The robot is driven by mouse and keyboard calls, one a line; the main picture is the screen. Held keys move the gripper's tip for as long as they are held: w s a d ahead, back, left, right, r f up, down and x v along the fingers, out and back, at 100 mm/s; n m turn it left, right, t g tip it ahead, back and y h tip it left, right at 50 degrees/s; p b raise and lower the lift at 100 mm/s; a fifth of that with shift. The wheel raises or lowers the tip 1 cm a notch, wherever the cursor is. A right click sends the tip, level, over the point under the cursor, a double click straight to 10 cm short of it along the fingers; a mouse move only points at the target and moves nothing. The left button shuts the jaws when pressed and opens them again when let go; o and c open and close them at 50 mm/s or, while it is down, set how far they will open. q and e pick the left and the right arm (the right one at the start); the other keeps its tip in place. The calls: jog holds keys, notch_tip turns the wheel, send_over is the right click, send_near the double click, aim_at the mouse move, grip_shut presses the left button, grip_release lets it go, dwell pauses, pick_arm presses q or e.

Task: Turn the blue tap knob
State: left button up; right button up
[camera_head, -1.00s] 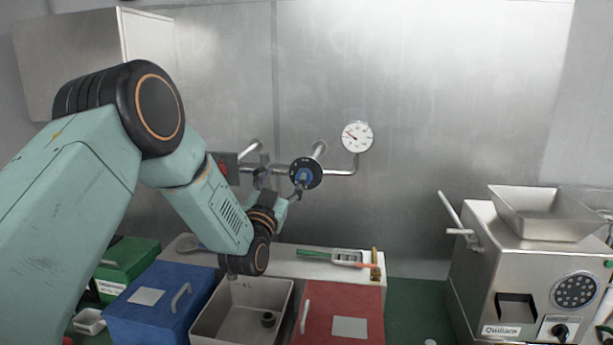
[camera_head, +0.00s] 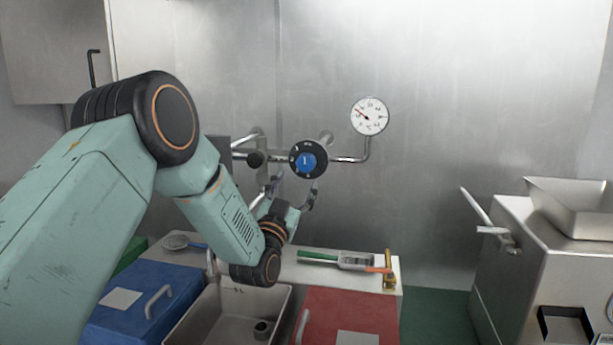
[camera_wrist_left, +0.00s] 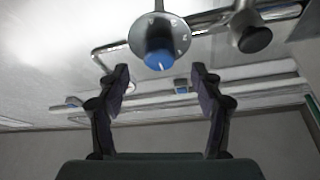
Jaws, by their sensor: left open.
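The blue tap knob (camera_head: 306,162) sits on a black round dial on the pipe along the steel back wall. In the left wrist view the blue knob (camera_wrist_left: 158,60) shows at top centre, with a white mark on its face and a dial plate behind it. My left gripper (camera_head: 294,190) is open just below the knob in the head view, apart from it. In the left wrist view its two fingers (camera_wrist_left: 160,88) are spread wide with nothing between them, and the knob lies beyond and above the tips. My right gripper is not in view.
A round gauge (camera_head: 369,116) is on the pipe right of the knob. A black handle (camera_wrist_left: 255,39) is beside the knob. Below are a sink (camera_head: 222,318), a blue box (camera_head: 140,300), a red box (camera_head: 350,312) and a shelf with tools. A steel grinder (camera_head: 540,260) stands at right.

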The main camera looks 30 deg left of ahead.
aim_at(304, 167)
pick_arm(q)
jog(key=shift+w+d+r, duration=0.2)
jog(key=shift+w, duration=0.05)
jog(key=x, duration=0.3)
jog(key=p+x, duration=0.1)
jog(key=x, duration=0.1)
jog(key=shift+w+a+r+p, duration=0.25)
jog(key=shift+p, duration=0.05)
jog(key=shift+w+d+r, duration=0.2)
jog(key=shift+w+d, duration=0.05)
jog(key=shift+w, duration=0.25)
jog(key=shift+s+a, duration=0.1)
jog(key=shift+a, duration=0.15)
jog(key=shift+c, duration=0.7)
jog(key=shift+d, duration=0.15)
jog(key=c, duration=1)
